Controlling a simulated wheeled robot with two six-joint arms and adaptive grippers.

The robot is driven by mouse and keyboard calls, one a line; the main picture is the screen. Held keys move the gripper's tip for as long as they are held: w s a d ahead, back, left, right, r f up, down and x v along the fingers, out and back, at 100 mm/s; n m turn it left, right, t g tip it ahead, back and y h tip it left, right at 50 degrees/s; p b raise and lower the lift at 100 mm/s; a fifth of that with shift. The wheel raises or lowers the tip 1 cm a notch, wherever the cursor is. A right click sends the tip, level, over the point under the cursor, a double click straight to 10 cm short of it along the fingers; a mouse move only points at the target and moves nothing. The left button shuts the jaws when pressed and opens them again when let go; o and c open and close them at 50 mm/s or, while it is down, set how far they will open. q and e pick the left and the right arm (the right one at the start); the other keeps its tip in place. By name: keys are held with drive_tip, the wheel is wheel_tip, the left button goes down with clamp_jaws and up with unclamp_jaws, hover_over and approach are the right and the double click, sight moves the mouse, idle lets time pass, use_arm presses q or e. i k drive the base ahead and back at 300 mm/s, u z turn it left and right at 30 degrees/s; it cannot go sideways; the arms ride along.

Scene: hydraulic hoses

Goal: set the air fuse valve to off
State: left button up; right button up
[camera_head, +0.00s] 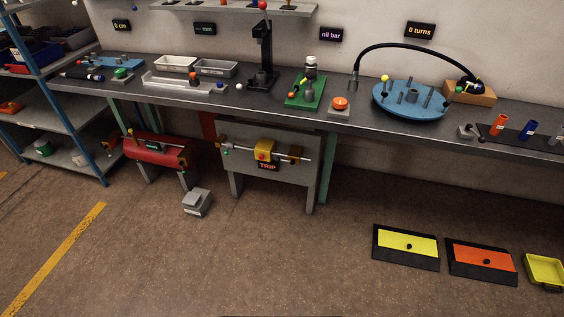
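Under the workbench, a grey upright panel (284,177) carries a thin horizontal pipe with a yellow block (264,150) in its middle. A sign reading TRIP (268,167) sits just below the block. A brass-coloured fitting (295,154) is on the pipe to the right, and another fitting (225,148) with a small green part is at the left end. This looks like the air fuse line, but no label names the valve. The valve's handle position is too small to tell. Neither of my grippers is in view.
A red tank (157,150) stands left of the panel, with a grey pedal-like box (197,203) on the floor before it. The workbench (345,123) overhangs the panel. Yellow (407,242) and orange (484,258) plates lie at right. The floor (240,260) in front is clear.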

sight(291, 162)
drive_tip(key=u, duration=0.15)
drive_tip(key=k, duration=0.35)
drive_tip(key=z, duration=1)
drive_tip(key=i, duration=1.7)
drive_tip(key=u, duration=0.3)
